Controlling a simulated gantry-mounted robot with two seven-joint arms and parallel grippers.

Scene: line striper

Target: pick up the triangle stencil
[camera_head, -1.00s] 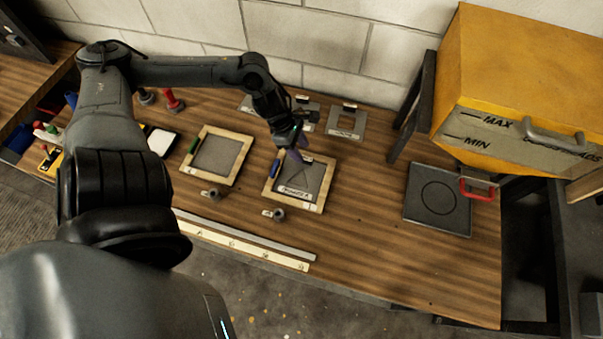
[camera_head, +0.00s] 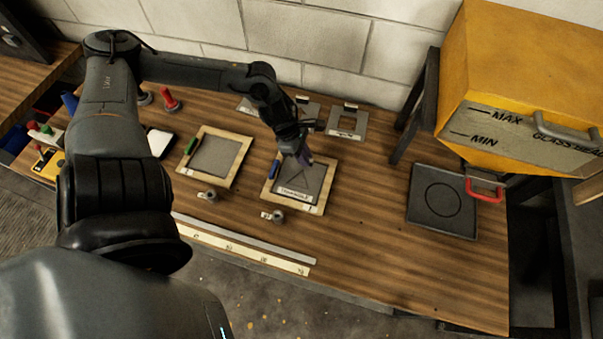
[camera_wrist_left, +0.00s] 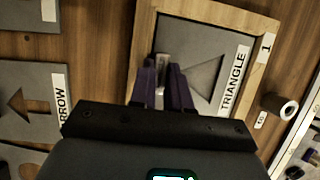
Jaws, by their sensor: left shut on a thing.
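The triangle stencil (camera_head: 298,182) is a grey plate with a triangular cut-out and a white label. It lies inside a wooden frame with a blue clip on its left side. In the left wrist view the stencil (camera_wrist_left: 204,82) shows its "TRIANGLE" label, and the frame (camera_wrist_left: 228,16) is marked 1. My left gripper (camera_head: 303,158) is over the stencil's far edge. In the left wrist view the purple fingers of the left gripper (camera_wrist_left: 162,75) are shut on the stencil's small raised tab. My right gripper is not in view.
A second wooden frame (camera_head: 238,160) with a green clip stands to the left. Other grey stencils (camera_head: 347,122) lie at the back by the wall. A black tray (camera_head: 442,202) with a circle is at the right, below a yellow hopper (camera_head: 520,75). The table's middle right is clear.

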